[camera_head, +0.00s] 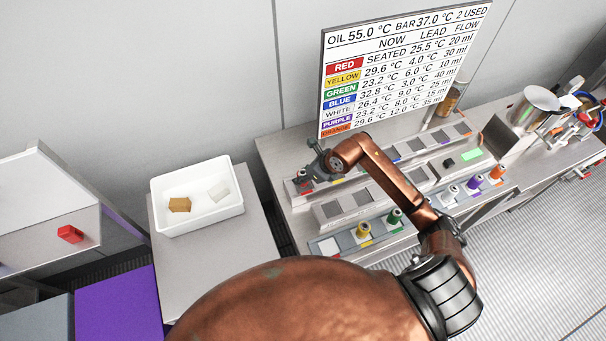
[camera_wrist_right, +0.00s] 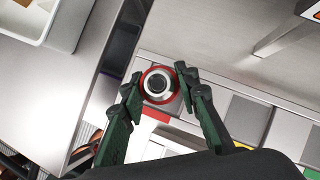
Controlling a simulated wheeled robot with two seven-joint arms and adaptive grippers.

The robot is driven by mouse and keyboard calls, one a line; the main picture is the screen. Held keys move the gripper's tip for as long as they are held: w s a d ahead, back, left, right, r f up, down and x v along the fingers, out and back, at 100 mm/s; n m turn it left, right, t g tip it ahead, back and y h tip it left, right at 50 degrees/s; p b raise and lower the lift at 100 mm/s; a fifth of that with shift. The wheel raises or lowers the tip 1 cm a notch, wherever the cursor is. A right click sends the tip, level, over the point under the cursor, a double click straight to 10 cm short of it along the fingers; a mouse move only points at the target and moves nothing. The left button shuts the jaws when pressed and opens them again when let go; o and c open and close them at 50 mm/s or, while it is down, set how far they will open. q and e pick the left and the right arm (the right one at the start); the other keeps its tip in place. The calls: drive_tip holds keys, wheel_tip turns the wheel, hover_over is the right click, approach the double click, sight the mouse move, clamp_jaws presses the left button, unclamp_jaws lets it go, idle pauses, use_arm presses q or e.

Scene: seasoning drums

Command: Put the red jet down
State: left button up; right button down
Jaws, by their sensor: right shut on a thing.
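The red jet (camera_wrist_right: 158,84) shows from above in the right wrist view as a red ring around a pale and dark centre. My right gripper (camera_head: 314,170) is shut on it, one dark green finger on each side. The jet stands at the left end of the back row of the rack (camera_head: 335,181), just behind a red label (camera_wrist_right: 155,114). In the head view my gripper mostly hides the jet. The wall board (camera_head: 400,65) reads SEATED in the red row. My left gripper is not in view.
A yellow jet (camera_head: 363,231) and a green jet (camera_head: 394,216) stand in the front row. White, purple (camera_head: 473,184) and orange jets (camera_head: 496,174) stand further right. A white tray (camera_head: 197,226) with two blocks is left of the rack. A steel pan (camera_head: 541,98) stands far right.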

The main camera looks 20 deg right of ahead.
drive_tip(key=c, duration=1.5)
unclamp_jaws()
drive_tip(key=b+v, duration=0.1)
drive_tip(key=v, duration=1.1)
drive_tip(key=shift+b, duration=0.3)
drive_tip(key=shift+w, duration=0.1)
